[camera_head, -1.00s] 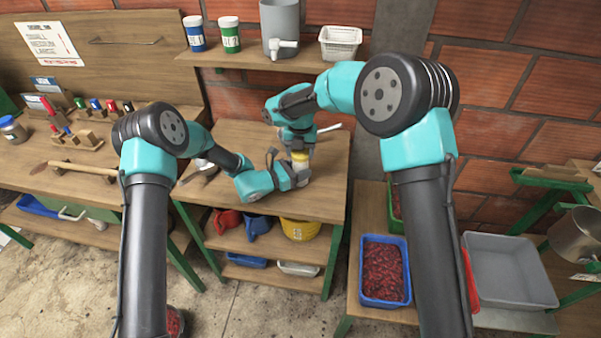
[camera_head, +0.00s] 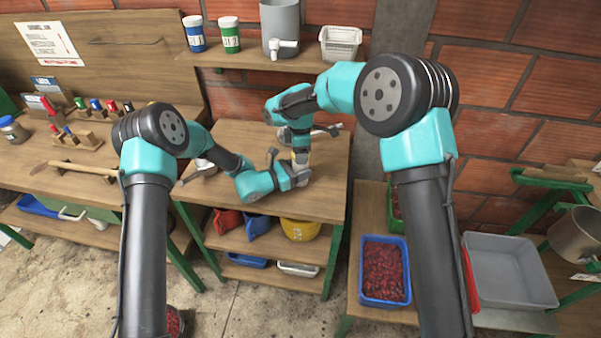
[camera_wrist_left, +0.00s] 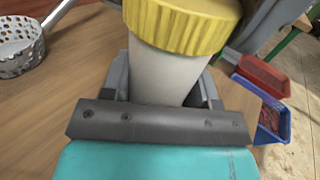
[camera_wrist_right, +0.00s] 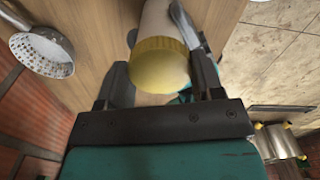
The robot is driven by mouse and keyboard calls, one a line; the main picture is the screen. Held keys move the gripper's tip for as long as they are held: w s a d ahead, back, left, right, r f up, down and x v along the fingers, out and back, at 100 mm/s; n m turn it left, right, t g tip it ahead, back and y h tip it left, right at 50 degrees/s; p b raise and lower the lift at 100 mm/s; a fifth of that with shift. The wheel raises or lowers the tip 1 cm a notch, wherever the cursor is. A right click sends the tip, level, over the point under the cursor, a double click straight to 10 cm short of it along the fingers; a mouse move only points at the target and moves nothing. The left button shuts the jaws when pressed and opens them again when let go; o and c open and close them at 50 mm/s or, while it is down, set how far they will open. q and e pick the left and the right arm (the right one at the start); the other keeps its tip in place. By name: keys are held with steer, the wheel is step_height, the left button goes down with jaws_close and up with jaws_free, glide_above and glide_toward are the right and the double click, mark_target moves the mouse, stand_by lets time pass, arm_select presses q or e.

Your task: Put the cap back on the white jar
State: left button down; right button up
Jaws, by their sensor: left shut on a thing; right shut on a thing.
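The white jar (camera_wrist_left: 163,75) stands upright over the middle bench. My left gripper (camera_head: 299,174) is shut around its body. The yellow ridged cap (camera_wrist_left: 182,22) sits at the jar's mouth in the left wrist view; I cannot tell whether it is screwed tight. In the right wrist view the round top of the cap (camera_wrist_right: 159,66) lies between the fingers of my right gripper (camera_wrist_right: 162,80), which is shut on it from above. In the head view the arms hide most of the jar and cap.
Blue and green jars (camera_head: 194,34) with white lids stand on the shelf above. The bench front (camera_head: 270,205) is clear.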

steer(key=m, duration=1.2)
steer(key=shift+m, duration=0.4)
steer(key=m, duration=0.8)
steer(key=shift+m, duration=0.4)
steer(key=m, duration=0.3)
steer(key=shift+m, duration=0.4)
steer(key=m, duration=0.3)
steer(key=shift+m, duration=0.4)
steer(key=m, duration=0.5)
steer(key=o, duration=1.1)
